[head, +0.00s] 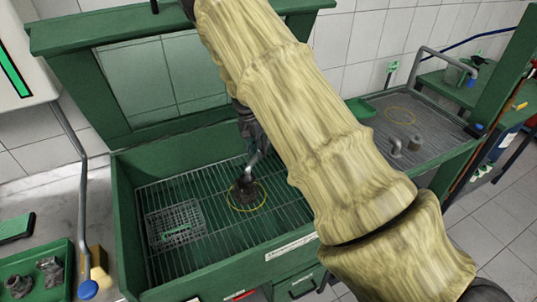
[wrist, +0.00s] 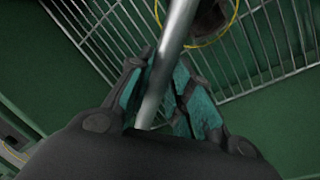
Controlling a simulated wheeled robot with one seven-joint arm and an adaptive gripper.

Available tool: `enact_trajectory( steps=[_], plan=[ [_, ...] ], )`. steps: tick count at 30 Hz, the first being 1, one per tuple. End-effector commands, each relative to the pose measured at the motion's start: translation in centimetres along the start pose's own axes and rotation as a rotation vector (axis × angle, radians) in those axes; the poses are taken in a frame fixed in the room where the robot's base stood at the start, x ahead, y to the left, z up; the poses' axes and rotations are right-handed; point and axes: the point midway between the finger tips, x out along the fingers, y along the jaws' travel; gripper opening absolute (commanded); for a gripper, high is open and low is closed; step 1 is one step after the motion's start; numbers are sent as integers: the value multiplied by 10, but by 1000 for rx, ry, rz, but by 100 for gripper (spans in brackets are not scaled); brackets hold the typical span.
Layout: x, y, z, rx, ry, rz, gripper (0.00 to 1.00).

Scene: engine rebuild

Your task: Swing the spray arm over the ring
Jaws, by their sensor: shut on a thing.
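My gripper (head: 246,122) is down in the green wash cabinet, partly hidden behind my arm in the head view. In the wrist view its teal-padded fingers (wrist: 160,92) are shut on a grey metal tube, the spray arm (wrist: 172,45). The spray arm's lower stretch (head: 255,158) shows below the gripper in the head view. The yellow ring (head: 262,203) lies on the cabinet's wire rack; its edge also shows in the wrist view (wrist: 230,28). A dark part (head: 245,188) appears inside the ring. I cannot tell whether the tube touches it.
A wire basket (head: 178,228) sits left of the ring on the rack (head: 300,215). Cabinet walls (head: 124,215) surround the rack. A blue-tipped pipe (head: 80,190) stands outside at left, near a green parts tray (head: 60,262). A sink with another yellow ring (head: 400,115) is at right.

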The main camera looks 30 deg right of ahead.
Motion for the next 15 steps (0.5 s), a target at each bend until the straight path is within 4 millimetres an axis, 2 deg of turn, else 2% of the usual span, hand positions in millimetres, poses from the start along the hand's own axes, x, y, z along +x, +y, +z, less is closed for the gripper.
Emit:
enact_trajectory(
  steps=[4,15],
  plan=[
    [-2,-9,-1,37,-7,-1,0],
    [-4,-16,0,60,-10,-2,0]
  ],
)
